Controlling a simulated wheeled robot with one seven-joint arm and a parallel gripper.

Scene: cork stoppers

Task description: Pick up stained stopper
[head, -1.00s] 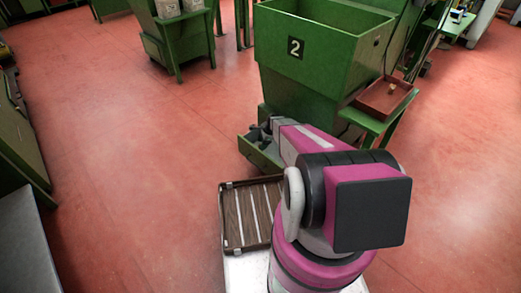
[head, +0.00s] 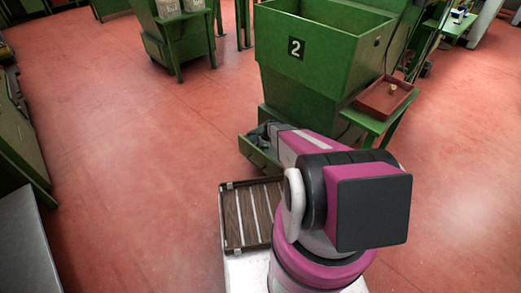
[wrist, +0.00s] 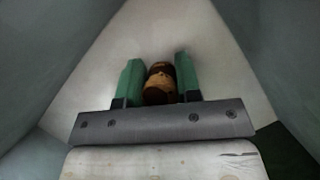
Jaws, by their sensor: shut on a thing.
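The stained stopper (wrist: 160,85) is a brown cork with a dark band at its far end. It lies between the two green fingers of my gripper (wrist: 160,78) in the wrist view, and my gripper is shut on it. Pale sloping walls surround them, with a light floor (wrist: 160,30) beyond the fingertips. In the head view my arm reaches into the low green chute (head: 258,155) at the foot of the bin marked 2. The gripper and the stopper are hidden there.
The tall green bin (head: 318,55) rises right behind the chute. A reddish tray (head: 385,98) with a small cork-coloured piece (head: 392,88) sits on a green side shelf at right. A slatted brown tray (head: 234,215) lies in front of the chute. Open red floor is at left.

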